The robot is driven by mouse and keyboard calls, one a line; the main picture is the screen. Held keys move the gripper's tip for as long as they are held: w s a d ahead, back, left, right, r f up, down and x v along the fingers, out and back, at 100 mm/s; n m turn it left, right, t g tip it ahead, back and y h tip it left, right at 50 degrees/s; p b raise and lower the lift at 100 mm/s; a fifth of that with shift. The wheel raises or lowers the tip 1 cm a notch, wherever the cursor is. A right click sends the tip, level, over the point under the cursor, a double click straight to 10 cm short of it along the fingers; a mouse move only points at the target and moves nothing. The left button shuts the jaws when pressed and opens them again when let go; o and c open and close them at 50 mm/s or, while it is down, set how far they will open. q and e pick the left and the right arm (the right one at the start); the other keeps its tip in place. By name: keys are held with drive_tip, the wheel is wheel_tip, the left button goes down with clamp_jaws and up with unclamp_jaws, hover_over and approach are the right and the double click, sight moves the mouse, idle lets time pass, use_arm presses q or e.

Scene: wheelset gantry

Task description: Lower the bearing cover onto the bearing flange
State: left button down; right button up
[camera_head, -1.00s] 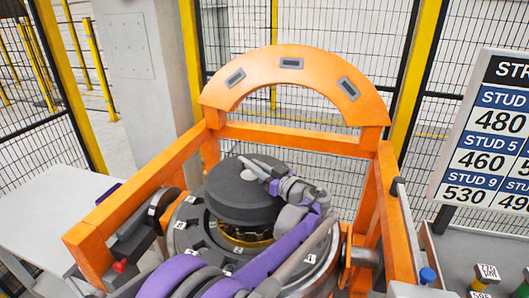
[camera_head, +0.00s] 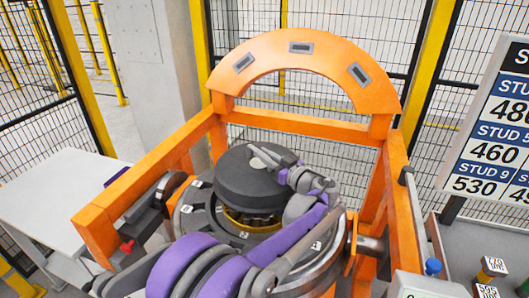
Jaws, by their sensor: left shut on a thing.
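The bearing cover (camera_head: 240,182) is a thick dark grey disc. It hangs roughly level above the bearing flange (camera_head: 195,222), a grey ring with small white labels around its rim. A gap with a brass-coloured bearing (camera_head: 253,221) shows between them at the front. My left gripper (camera_head: 264,156) is shut on the top centre of the cover. Its purple and grey arm crosses the front right of the flange and hides that part. The cover hides the flange's back, and whether the two are exactly centred I cannot tell. My right gripper is not in view.
An orange gantry frame (camera_head: 160,160) with an arch stands around the flange. A white table (camera_head: 60,200) is at the left. A stud chart (camera_head: 495,130) stands at the right, above a grey bench with labelled studs (camera_head: 491,267). Mesh fencing closes the back.

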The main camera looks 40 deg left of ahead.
sight(271, 170)
use_arm(q)
drive_tip(key=shift+s+f+b, duration=0.2)
drive_tip(key=shift+f+b, duration=0.1)
drive_tip(key=shift+f, duration=0.7)
drive_tip(key=shift+w+f+b, duration=0.1)
drive_tip(key=shift+f+b, duration=0.25)
drive_tip(key=shift+f, duration=0.65)
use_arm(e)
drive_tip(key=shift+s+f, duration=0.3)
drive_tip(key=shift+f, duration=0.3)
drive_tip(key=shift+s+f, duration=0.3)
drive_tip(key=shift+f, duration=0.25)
use_arm(q)
drive_tip(key=shift+p, duration=0.35)
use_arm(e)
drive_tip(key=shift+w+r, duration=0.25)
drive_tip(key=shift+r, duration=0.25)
use_arm(q)
drive_tip(key=shift+f+b, duration=1.55)
drive_tip(key=shift+f, duration=2)
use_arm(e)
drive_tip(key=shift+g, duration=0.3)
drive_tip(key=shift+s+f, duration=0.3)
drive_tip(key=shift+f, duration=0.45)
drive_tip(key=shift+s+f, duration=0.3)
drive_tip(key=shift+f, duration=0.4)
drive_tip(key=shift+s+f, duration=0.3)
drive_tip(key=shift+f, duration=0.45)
